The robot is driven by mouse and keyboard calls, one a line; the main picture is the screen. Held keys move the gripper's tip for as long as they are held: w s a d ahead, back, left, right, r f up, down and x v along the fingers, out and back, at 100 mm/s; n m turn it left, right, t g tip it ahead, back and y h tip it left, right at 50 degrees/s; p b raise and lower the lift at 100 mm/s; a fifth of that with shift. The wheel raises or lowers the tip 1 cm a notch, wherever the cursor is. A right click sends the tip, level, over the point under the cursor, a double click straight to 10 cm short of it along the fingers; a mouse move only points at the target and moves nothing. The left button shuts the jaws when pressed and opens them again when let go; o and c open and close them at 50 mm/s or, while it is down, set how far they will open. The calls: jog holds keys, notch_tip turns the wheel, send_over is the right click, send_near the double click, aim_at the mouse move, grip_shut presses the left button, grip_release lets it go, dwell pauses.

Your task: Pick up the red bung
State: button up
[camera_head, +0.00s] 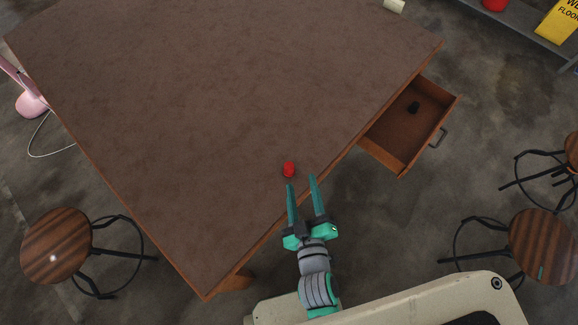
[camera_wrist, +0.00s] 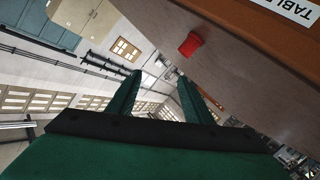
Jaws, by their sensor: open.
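The red bung (camera_head: 289,169) is a small red piece on the brown tabletop, close to the table's edge on my side. My gripper (camera_head: 301,182) is open and empty, its two green fingers pointing towards the bung. In the head view the fingertips are just short of the bung, with the left tip nearest to it. In the wrist view the bung (camera_wrist: 190,44) shows beyond the fingertips of my gripper (camera_wrist: 162,80), above and a little to the right of the gap between them.
The table (camera_head: 200,90) is otherwise mostly bare. An open drawer (camera_head: 396,133) with a small black object (camera_head: 414,107) inside juts out to the right. Stools (camera_head: 57,246) (camera_head: 543,246) stand at lower left and right. A pale object (camera_head: 394,5) is at the far table edge.

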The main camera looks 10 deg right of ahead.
jog(key=w+d+r+m+h, duration=0.2)
jog(key=w+d+r+h, duration=0.5)
jog(key=w+d+r, duration=0.55)
jog(key=w+d+r+m+g+h, duration=0.2)
jog(key=d+r+m+g+h, duration=0.15)
jog(key=d, duration=0.45)
jog(key=m+g+y, duration=0.7)
jog(key=g+y, duration=0.5)
jog(key=y, duration=0.1)
send_near(289, 165)
notch_tip(289, 165, down, 10)
jog(key=shift+w+a+f, duration=0.1)
jog(key=shift+a, duration=0.05)
jog(key=c, duration=1.1)
